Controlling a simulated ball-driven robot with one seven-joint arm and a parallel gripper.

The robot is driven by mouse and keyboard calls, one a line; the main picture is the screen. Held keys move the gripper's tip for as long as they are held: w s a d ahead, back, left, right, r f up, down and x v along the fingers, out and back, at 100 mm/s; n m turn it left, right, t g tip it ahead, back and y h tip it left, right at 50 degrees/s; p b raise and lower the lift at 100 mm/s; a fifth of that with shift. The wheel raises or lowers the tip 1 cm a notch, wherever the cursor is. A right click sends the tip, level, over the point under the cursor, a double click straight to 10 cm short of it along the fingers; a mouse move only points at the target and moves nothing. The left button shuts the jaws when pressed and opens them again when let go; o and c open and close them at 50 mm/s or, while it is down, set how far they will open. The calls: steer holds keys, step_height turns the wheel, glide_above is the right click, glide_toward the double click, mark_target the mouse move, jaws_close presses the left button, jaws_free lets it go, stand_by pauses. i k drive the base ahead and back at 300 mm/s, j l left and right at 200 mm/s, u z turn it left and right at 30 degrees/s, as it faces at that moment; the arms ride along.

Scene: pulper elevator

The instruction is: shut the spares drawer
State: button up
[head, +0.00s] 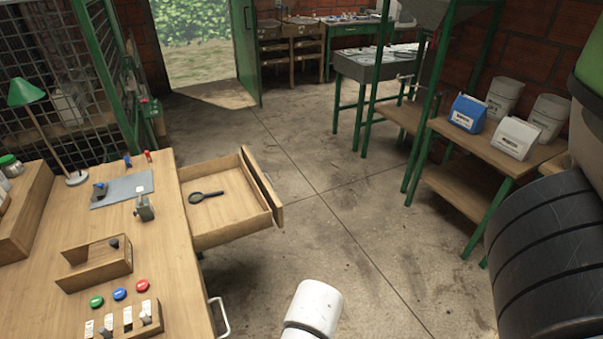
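The wooden spares drawer (238,213) stands pulled out from the right side of the wooden workbench (165,235), in the middle left of the head view. A dark magnifying glass (197,197) lies inside it near the bench end. The drawer's front panel (265,187) faces right, over open floor. A white rounded link of my arm shows at the bottom middle, apart from the drawer. My gripper is not in the picture.
The bench carries a green lamp (25,92), a small wooden holder (95,262) and several coloured buttons. A pale handle (219,316) sticks out from its side. Concrete floor (330,215) is clear right of the drawer. A green-framed shelf (490,160) with containers stands farther right.

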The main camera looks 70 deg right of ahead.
mark_target(249, 205)
steer(key=k+l+z, duration=0.1)
steer(key=l, duration=0.2)
steer(key=k+l, duration=0.2)
steer(key=k+l+z, duration=0.15)
steer(key=l, duration=0.3)
steer(key=k+l, duration=0.15)
steer(key=l, duration=0.15)
steer(key=k+l+z, duration=0.15)
steer(key=l, duration=0.2)
steer(key=k+l+z, duration=0.1)
steer(key=l, duration=0.25)
steer(key=i+l+u, duration=0.2)
steer(key=i+l, duration=0.7)
steer(key=l, duration=0.15)
